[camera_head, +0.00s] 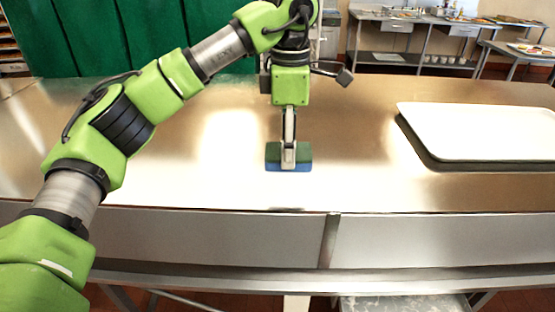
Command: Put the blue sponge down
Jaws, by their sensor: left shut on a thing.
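The blue sponge (302,167) has a dark green upper layer and a blue lower layer. It is at the middle of the steel counter (225,180), near the front edge. My left gripper (289,161) points straight down and is shut on the sponge, its near finger covering the sponge's middle. The sponge lies flat and level. I cannot tell whether its underside touches the counter or is slightly above it. My right gripper is not in view.
A white tray (480,131) lies on the counter at the right, apart from the sponge. The counter around the sponge is clear. A green curtain (90,35) hangs behind at the left. Steel tables with dishes (410,20) stand in the far background.

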